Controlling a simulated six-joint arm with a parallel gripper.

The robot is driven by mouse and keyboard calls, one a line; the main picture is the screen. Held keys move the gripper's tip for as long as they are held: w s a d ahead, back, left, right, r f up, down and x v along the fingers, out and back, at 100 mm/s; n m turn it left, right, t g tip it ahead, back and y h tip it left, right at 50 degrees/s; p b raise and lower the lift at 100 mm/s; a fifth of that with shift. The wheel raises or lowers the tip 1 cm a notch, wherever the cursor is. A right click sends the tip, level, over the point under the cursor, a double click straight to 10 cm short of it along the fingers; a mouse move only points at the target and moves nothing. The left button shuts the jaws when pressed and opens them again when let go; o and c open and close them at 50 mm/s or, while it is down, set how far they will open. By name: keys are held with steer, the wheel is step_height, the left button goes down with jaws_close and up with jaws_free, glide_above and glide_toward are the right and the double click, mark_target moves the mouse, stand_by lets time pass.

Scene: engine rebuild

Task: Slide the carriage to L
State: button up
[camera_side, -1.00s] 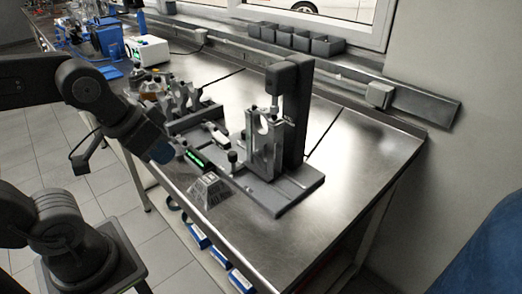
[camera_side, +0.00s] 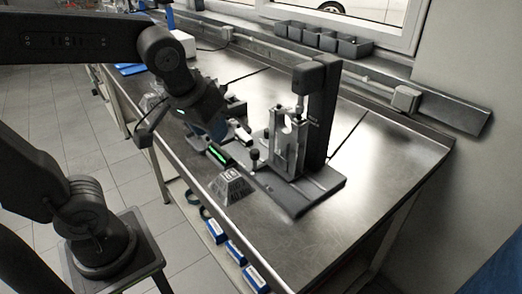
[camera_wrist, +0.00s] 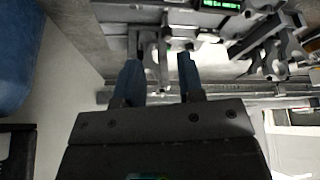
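A grey fixture stands on the bench, with a dark base (camera_side: 300,199), a dark upright column (camera_side: 319,120) and a silver slotted bracket (camera_side: 286,148). I cannot tell for sure which part is the carriage, and no L mark is legible. A green-lit display (camera_side: 219,155) sits left of the base; a green display also shows at the top of the wrist view (camera_wrist: 221,5). My gripper (camera_side: 213,130) is left of the fixture, its tips partly hidden. In the wrist view, its two blue fingers (camera_wrist: 158,68) are apart, with grey metal parts (camera_wrist: 158,62) visible in the gap. Contact cannot be told.
A silver block with sloped sides (camera_side: 231,187) sits near the bench's front edge. Grey bins (camera_side: 320,38) line the back ledge. The bench top (camera_side: 385,150) is clear right of the fixture. Grey forked parts (camera_wrist: 275,45) stand at right in the wrist view.

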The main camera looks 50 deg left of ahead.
mark_target(255, 151)
steer(key=shift+o, duration=1.4)
steer(key=w+f+n+g+y, duration=0.1)
steer(key=w+n, duration=0.3)
steer(key=w, duration=0.4)
steer(key=shift+w+n+y, duration=0.3)
steer(key=shift+n+y, duration=0.1)
steer(key=shift+n, duration=0.3)
steer(key=x, duration=1.4)
steer(key=shift+w+a, duration=0.1)
steer(key=shift+w, duration=0.15)
jaws_close()
